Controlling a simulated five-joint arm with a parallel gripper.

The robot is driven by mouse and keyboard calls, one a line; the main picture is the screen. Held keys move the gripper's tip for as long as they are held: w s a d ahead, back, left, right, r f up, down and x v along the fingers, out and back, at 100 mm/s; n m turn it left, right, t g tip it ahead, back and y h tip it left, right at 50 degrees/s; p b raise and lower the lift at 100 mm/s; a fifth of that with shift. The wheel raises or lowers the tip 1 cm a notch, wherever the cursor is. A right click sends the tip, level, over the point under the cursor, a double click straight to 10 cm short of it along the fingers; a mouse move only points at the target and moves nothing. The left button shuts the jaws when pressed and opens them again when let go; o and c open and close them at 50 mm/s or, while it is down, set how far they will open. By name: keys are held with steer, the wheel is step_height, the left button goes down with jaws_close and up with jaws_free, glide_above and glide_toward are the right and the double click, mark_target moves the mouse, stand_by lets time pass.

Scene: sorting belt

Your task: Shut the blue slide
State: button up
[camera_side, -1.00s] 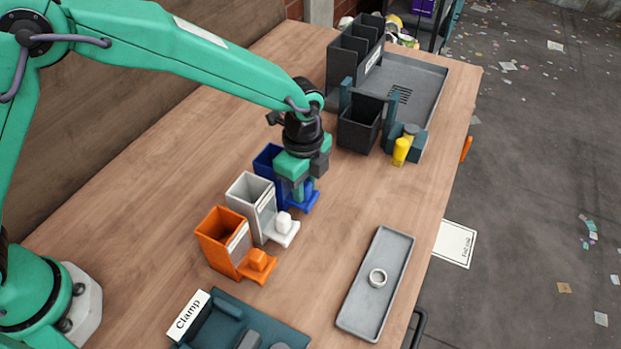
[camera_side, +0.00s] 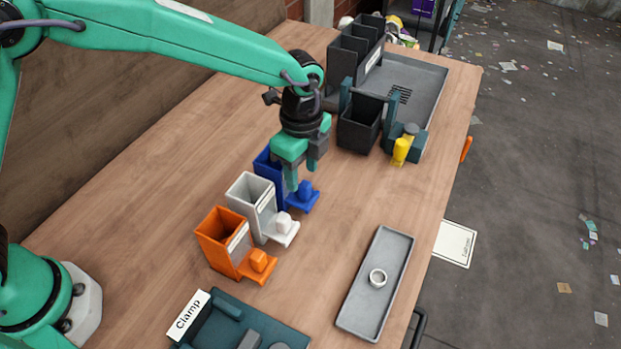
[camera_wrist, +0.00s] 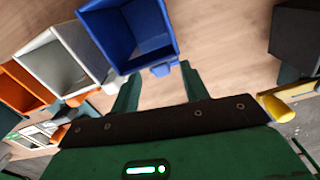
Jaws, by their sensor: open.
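The blue slide (camera_side: 304,204) is a flat blue plate with an upright knob (camera_side: 305,187), sticking out at the foot of the blue bin (camera_side: 266,166) in the side view. My gripper (camera_side: 302,175) is above and beside the knob, pointing down, with its green fingers apart and nothing held. In the wrist view, the blue bin (camera_wrist: 128,35) is at top centre, and a small blue part of the slide (camera_wrist: 162,69) shows below its rim, between the open fingers of my gripper (camera_wrist: 158,85). The near finger hides part of the bin's front in the side view.
A white bin (camera_side: 250,190) and an orange bin (camera_side: 222,230) with their own slides stand beside the blue one. A dark bin (camera_side: 359,125) and a yellow handle (camera_side: 401,151) stand behind to the right. A grey tray (camera_side: 362,300) holds a white ring. The wood between is clear.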

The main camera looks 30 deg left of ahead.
mark_target(302, 182)
steer(key=shift+r, duration=1.8)
steer(key=s+a+r+n+t, duration=0.1)
steer(key=s+a+r+n, duration=0.2)
steer(key=a+r+n, duration=0.45)
steer(key=s+a+r+n+t, duration=0.2)
steer(key=s+a+r, duration=0.25)
steer(key=a, duration=0.55)
steer(key=s+a+n+t, duration=0.2)
steer(key=s+a+n, duration=0.8)
steer(key=s, duration=0.2)
steer(key=shift+r+t, duration=0.2)
steer(key=shift+t, duration=0.1)
